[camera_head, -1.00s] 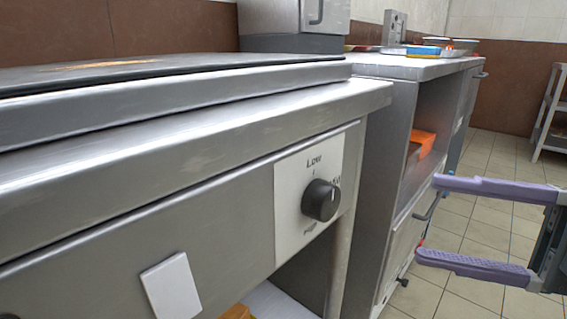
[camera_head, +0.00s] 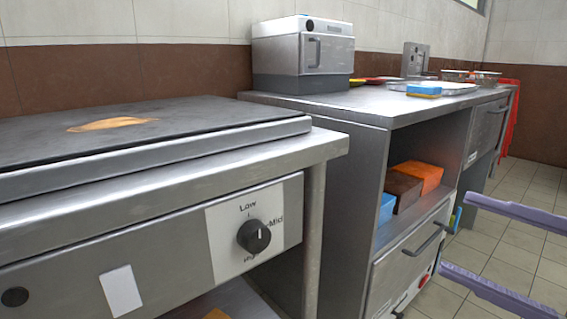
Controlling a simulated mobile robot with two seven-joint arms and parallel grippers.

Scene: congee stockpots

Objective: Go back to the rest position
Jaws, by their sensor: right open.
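My right gripper (camera_head: 492,249) is at the right edge of the head view. Its two long purple fingers point left and stand wide apart, with nothing between them. It hangs over the tiled floor, in front of the steel counter (camera_head: 345,108) and apart from it. The rest of that gripper is cut off by the picture edge. My left gripper is not in view.
A steel griddle (camera_head: 150,188) with a black knob (camera_head: 254,236) fills the left. On the counter stand a steel box appliance (camera_head: 312,52) and a blue sponge (camera_head: 424,91). Orange (camera_head: 418,174) and brown boxes sit on its shelf. Tiled floor (camera_head: 515,245) is clear at right.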

